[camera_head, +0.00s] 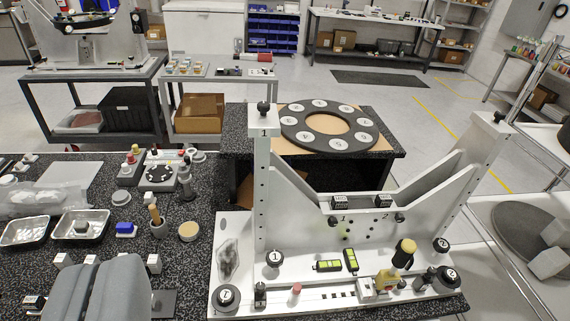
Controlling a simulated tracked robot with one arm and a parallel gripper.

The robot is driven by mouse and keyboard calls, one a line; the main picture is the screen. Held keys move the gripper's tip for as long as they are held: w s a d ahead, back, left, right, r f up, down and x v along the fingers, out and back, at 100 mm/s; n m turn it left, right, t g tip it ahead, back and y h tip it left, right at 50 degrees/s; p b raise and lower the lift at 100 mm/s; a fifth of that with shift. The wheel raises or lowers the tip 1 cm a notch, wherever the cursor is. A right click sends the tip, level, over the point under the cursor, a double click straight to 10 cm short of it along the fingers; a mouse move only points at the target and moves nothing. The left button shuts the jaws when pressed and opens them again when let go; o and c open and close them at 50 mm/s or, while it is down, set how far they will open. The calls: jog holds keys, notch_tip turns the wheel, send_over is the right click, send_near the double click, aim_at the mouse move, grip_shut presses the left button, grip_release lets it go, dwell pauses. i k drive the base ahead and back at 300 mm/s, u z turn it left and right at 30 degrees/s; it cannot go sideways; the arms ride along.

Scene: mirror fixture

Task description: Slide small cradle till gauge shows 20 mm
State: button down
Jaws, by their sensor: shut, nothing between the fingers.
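The white mirror fixture (340,240) stands at the right on a speckled dark bench. A low rail (320,296) runs along its front edge. A small white block (366,288) sits on this rail near its right part and looks like the small cradle. Two small yellow-green displays, one lying level (327,266) and one tilted (351,260), are on the base behind the rail. Their readings are too small to tell. My gripper (104,268) shows as grey rounded fingers at the lower left, shut and empty. It is left of the fixture and apart from it.
Black numbered knobs (225,297) stand on the fixture base. A yellow bottle-like part (388,279) and a yellow-topped black post (404,253) stand near the small block.

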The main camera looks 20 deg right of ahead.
aim_at(290, 216)
jog(key=z, duration=0.45)
jog(key=i, duration=1.35)
jog(key=z, duration=0.15)
